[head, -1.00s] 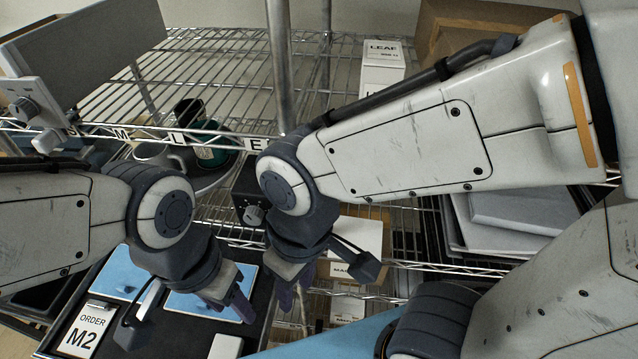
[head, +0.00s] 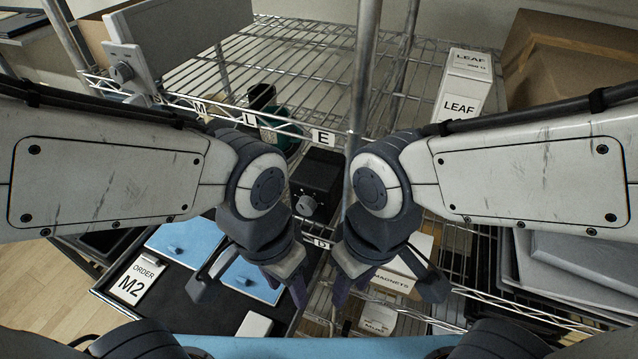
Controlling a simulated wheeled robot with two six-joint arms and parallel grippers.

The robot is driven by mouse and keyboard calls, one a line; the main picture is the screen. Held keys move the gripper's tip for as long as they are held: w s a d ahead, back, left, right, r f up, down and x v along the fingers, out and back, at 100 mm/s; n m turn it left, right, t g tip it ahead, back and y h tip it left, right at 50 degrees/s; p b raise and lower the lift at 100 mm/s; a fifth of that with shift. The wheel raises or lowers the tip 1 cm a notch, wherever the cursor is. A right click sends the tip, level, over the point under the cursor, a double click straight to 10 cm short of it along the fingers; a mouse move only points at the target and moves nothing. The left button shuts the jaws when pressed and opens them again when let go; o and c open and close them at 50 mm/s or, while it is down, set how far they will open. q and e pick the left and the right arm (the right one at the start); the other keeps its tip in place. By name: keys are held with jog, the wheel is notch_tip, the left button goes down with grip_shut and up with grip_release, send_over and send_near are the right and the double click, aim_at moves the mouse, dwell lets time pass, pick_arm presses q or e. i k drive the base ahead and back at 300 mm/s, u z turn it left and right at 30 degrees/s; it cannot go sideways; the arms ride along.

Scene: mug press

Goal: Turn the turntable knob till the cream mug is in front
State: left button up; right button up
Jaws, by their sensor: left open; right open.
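A black box (head: 322,172) with a grey round knob (head: 305,205) on its front stands on the lower shelf, between my arms. Left of it, a green mug (head: 277,132) and a dark mug (head: 262,97) show partly behind my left arm and the shelf rail. The cream mug and most of the turntable are hidden. My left gripper (head: 288,286) is open and empty, below and just left of the knob. My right gripper (head: 353,284) is open and empty, below and right of the knob. Both are apart from it.
A tray with blue sheets (head: 185,238) and an ORDER M2 card (head: 138,280) lies at lower left. A shelf post (head: 364,90) stands behind my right wrist. LEAF boxes (head: 462,95) and a cardboard box (head: 570,65) are at right.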

aim_at(306, 205)
jog(key=z, duration=2.55)
jog(key=k, duration=1.1)
jog(key=u, duration=2.3)
